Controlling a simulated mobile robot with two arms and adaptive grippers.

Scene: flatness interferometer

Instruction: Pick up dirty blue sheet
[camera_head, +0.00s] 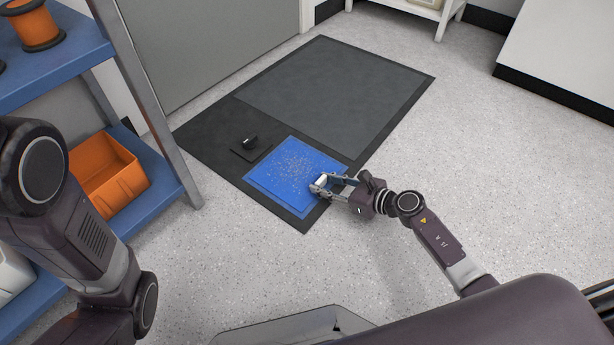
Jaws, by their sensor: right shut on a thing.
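The dirty blue sheet (290,172) lies flat on the near end of the dark floor mat, with brownish specks of dirt over its middle. A blue edge shows below it on the near side; I cannot tell if that is a second sheet. My right gripper (321,185) is at the sheet's right edge and is shut on it. The fingers hide a bit of that edge. My left arm comes in at the left, but its gripper is out of the picture.
A blue shelf (150,205) with an orange bin (108,180) stands at the left. A white cabinet (560,45) is at the upper right. The speckled floor is otherwise clear.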

